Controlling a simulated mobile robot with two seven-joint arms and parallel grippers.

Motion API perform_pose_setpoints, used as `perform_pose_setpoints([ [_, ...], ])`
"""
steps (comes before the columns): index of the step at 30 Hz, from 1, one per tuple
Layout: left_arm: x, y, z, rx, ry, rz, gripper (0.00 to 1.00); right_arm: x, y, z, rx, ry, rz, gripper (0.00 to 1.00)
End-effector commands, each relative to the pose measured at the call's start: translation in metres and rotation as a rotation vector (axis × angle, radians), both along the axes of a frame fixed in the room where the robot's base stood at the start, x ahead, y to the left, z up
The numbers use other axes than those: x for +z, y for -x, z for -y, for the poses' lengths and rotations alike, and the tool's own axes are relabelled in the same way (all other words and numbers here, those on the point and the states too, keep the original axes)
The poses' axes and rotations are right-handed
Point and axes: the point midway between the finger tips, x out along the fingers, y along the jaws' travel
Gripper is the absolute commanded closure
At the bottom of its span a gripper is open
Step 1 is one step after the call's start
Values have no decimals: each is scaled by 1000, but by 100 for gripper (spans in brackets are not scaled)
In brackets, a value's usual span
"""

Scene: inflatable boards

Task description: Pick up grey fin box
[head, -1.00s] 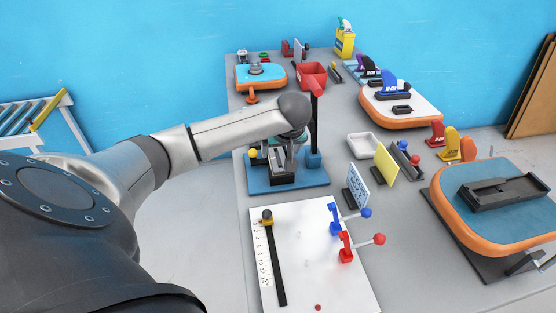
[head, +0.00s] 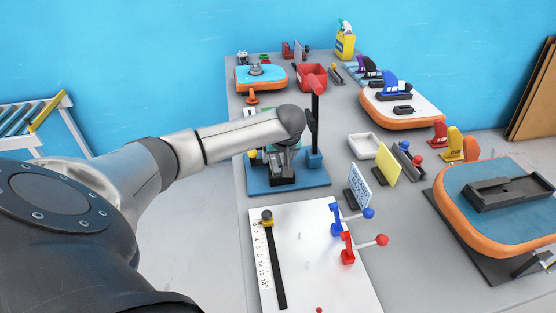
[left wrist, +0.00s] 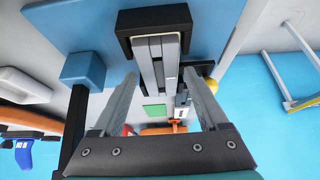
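The holder stands on a blue base plate (head: 312,179) in the head view. My left gripper (head: 281,161) is over this holder, pointing down. In the left wrist view, my left gripper (left wrist: 160,78) is open, with one finger on each side of the grey bars (left wrist: 157,58) and gaps between. In the head view the wrist mostly hides the bars. My right gripper is not in view.
A white board (head: 312,235) with blue and red levers lies in front. A white tray (head: 363,145) and signs stand further right.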

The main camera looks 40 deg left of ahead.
Motion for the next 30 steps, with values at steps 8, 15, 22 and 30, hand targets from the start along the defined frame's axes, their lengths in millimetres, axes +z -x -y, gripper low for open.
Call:
perform_pose_setpoints([
  [8,0,0,0,0,0,0,56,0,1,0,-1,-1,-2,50],
  [15,0,0,0,0,-1,-1,83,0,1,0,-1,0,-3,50],
  [22,0,0,0,0,-1,-1,100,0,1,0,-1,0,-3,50],
  [30,6,0,0,1,0,1,100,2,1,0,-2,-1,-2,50],
])
